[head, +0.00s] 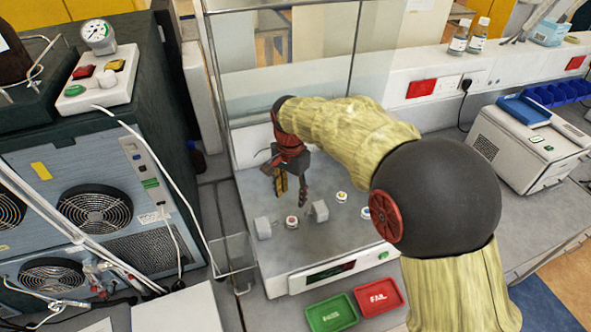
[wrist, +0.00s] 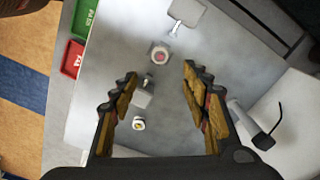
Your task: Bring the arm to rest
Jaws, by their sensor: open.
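My gripper (head: 292,190) hangs from my yellow-sleeved arm over the grey platform (head: 330,235) of a glass-sided bench unit. It is open, with nothing between its fingers. In the wrist view my gripper (wrist: 160,95) has its two padded fingers spread apart. A small round piece with a red top (wrist: 161,54) and another with a yellowish centre (wrist: 138,124) lie below on the platform. A grey block (wrist: 143,94) shows between the fingers.
A green PASS tray (head: 332,314) and a red FAIL tray (head: 379,297) lie in front of the unit. Glass panels (head: 300,60) stand behind and beside my arm. A machine with fans (head: 95,210) is at left, and a white device (head: 530,148) is at right.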

